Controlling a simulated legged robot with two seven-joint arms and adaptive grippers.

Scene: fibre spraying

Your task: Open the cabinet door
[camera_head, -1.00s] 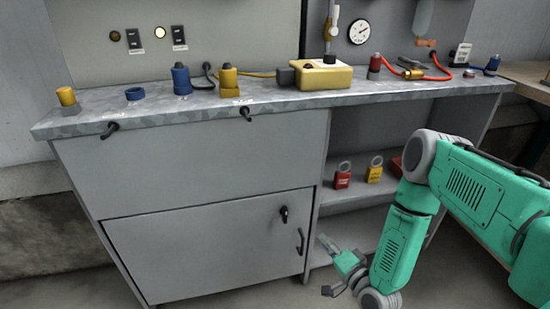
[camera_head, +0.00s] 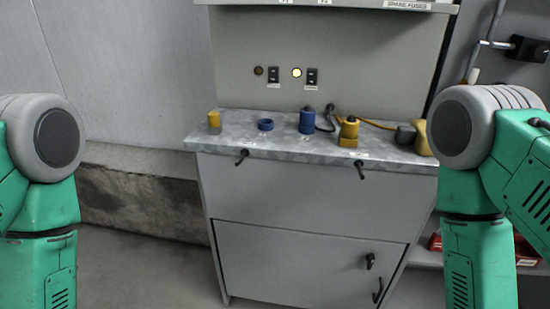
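The grey cabinet door (camera_head: 300,267) is the lower panel under the workbench, and it is shut. A dark latch knob (camera_head: 370,261) sits near its upper right corner. A dark pull handle (camera_head: 378,290) is below the knob, close to the right edge and the bottom of the picture. My green left arm stands at the left edge and my green right arm at the right, in front of the bench's right part. Both grippers are below the picture, so their state does not show.
The bench top (camera_head: 285,142) carries a yellow connector (camera_head: 214,122), a blue ring (camera_head: 265,125), a blue connector (camera_head: 307,121) and a yellow connector (camera_head: 348,132). Two black levers hang at its front edge. Open floor (camera_head: 150,270) lies left of the cabinet.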

